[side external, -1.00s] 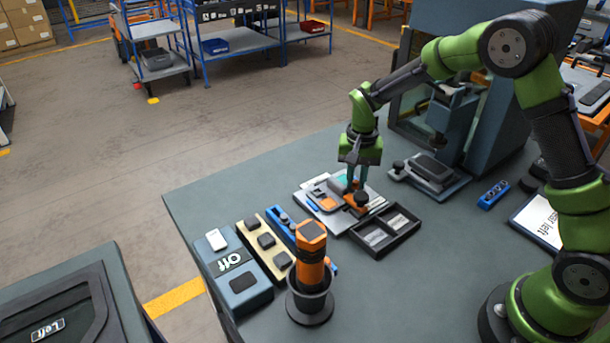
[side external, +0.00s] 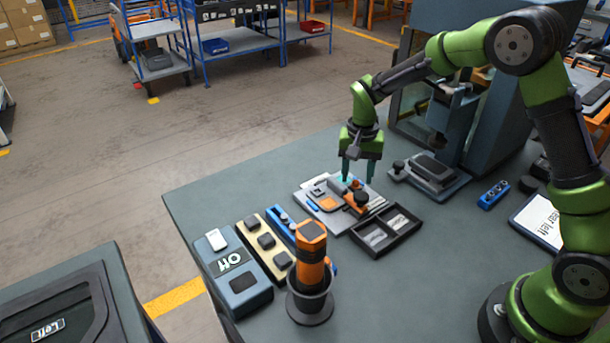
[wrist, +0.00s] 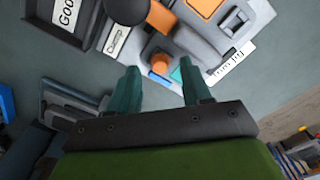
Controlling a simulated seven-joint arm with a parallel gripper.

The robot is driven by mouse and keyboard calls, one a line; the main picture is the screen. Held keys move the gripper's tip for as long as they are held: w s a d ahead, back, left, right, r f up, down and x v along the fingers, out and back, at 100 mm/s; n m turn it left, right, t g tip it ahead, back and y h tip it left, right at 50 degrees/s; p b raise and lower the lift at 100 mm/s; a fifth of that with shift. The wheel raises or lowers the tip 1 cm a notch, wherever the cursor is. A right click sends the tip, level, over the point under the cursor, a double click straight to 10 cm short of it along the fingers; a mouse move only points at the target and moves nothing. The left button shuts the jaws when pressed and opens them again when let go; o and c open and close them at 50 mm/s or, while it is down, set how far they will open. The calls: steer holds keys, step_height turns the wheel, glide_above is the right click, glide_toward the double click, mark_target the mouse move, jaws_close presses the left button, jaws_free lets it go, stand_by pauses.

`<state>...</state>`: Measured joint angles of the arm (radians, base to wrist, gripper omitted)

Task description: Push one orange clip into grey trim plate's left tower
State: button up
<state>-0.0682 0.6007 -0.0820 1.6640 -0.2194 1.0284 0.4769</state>
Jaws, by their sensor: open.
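The light grey trim plate assembly (side external: 310,207) lies on the table, with orange and dark parts on it; it also shows in the wrist view (wrist: 205,45). My gripper (side external: 357,180) hangs just above its back right part, fingers spread and empty. In the wrist view, a small orange piece (wrist: 160,63), apparently a clip, sits upright on the plate, between and a little beyond my open fingertips (wrist: 160,80). A larger orange block (wrist: 160,18) lies beside a round black knob (wrist: 126,8). I cannot tell which raised part is the left tower.
A black two-compartment tray (side external: 386,231) with labels inside stands right of the plate. A dark fixture (side external: 430,173) stands behind it. A blue strip (side external: 281,226), a beige block with black buttons (side external: 264,243) and an orange-handled tool in a holder (side external: 311,272) stand towards the front left.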

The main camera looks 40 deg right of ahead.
step_height(320, 180, up, 15)
steer(key=shift+r, duration=0.15)
stand_by(0.5)
